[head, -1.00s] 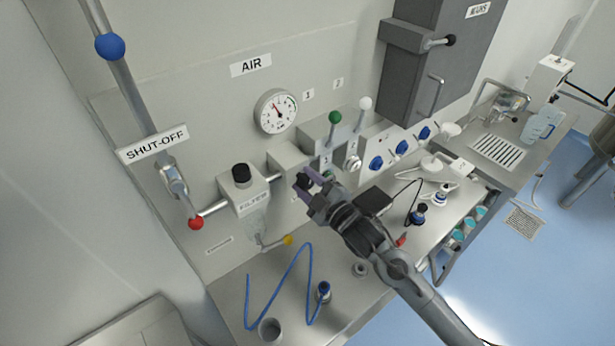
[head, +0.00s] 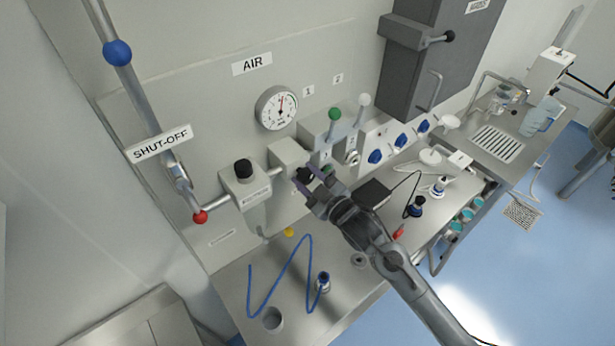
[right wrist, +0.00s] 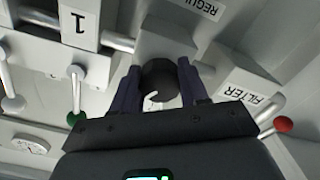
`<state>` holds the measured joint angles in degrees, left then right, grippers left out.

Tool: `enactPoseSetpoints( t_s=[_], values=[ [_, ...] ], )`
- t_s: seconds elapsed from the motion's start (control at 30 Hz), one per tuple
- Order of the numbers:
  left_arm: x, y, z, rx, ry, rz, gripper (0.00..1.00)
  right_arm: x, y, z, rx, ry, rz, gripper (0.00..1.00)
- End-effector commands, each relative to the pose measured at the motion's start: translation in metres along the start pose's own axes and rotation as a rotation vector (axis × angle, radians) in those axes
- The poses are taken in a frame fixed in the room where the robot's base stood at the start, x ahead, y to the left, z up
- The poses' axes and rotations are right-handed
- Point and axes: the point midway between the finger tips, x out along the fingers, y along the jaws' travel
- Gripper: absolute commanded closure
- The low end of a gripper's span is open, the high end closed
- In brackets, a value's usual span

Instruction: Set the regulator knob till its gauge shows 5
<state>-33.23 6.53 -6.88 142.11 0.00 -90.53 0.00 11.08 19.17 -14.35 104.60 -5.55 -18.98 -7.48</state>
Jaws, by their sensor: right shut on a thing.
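The regulator (head: 288,156) is a light grey block on the air panel, right of the filter. Its black round knob (right wrist: 159,79), with a white mark, sits between the fingers of my right gripper (right wrist: 158,85), which is shut on it. In the head view my right gripper (head: 309,180) reaches up to the regulator's underside from the lower right and mostly hides the knob. The round white gauge (head: 276,108) is above the regulator. Its needle points nearly straight up, slightly right; the numbers are too small to read. My left gripper is not in view.
The filter (head: 243,186) with a black top stands left of the regulator. Green (head: 334,114) and white levers stand to the right.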

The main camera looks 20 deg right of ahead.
Motion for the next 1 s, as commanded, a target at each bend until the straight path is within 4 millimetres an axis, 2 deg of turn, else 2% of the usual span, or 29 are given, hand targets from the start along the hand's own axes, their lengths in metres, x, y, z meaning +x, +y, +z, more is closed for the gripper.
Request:
enactPoseSetpoints(
  t_s=[0.1, 0.13, 0.3, 0.67, 0.87, 1.0],
  values=[
    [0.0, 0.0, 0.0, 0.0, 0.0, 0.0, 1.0, 0.0, 0.0, 0.003, 0.0, -0.005, 0.0, 0.87],
    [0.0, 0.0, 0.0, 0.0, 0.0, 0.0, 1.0, 0.0, 0.0, 0.003, -0.001, -0.005, 0.0, 0.55],
    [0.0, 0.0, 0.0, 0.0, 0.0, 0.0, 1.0, 0.0, 0.0, 0.002, -0.001, -0.004, 0.0, 0.31],
    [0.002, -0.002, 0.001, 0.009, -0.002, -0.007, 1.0, -0.004, -0.001, 0.002, -0.002, -0.002, 0.0, 0.31],
    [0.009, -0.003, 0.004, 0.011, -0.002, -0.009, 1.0, -0.026, -0.002, 0.003, -0.002, -0.003, -0.001, 0.31],
    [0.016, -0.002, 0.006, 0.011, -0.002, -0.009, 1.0, -0.051, -0.002, 0.004, -0.002, -0.003, -0.001, 0.31]
  ],
)
